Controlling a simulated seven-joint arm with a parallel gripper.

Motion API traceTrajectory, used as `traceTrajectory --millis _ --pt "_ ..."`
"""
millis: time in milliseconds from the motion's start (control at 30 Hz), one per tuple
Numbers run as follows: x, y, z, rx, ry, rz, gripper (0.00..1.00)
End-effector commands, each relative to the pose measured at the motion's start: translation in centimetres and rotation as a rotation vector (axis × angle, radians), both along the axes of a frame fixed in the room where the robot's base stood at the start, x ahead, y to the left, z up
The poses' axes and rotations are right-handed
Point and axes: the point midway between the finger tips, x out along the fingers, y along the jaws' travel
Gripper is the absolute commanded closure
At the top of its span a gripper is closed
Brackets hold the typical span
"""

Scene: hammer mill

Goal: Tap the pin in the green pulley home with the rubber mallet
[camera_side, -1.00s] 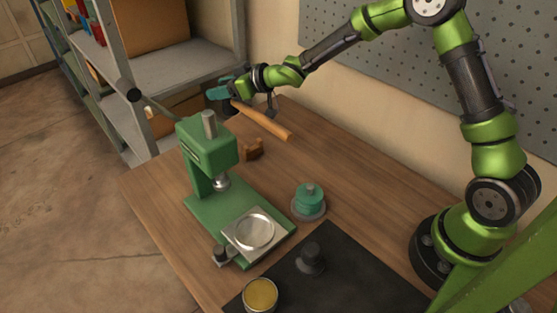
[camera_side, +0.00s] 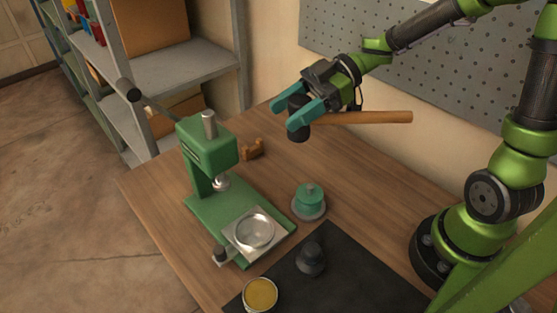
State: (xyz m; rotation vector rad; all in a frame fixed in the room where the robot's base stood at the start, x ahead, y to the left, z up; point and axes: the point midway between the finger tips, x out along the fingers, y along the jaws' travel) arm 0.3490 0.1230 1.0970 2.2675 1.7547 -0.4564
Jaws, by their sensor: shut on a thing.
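The rubber mallet has a black head (camera_side: 299,131) and a light wooden handle (camera_side: 375,118). My gripper (camera_side: 288,112) is shut on the mallet at its head, with the teal fingers on either side. The handle points to the right, nearly level. The mallet hangs in the air above the back of the table. The green pulley (camera_side: 309,203) stands on a round grey base below and slightly right of the mallet head, well apart from it. A small pin (camera_side: 310,187) shows at the pulley's top; how deep it sits is too small to tell.
A green press (camera_side: 205,150) with a long lever stands left of the pulley. A black mat (camera_side: 345,275) holds a dark knobbed piece (camera_side: 311,259) in front. A tin of yellow stuff (camera_side: 260,294) is at the front edge. A small brown block (camera_side: 253,149) lies behind.

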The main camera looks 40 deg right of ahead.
Motion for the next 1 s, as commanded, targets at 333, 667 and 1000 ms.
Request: traceTrajectory --millis 333,667,1000 --pt "-5.4 0.9 -1.3 0.001 -0.003 0.184 0.93" --pt "-5.3 0.9 -3.9 0.003 0.001 0.18 0.93" --pt "-5.3 0.9 -6.8 0.002 -0.002 0.179 0.93"
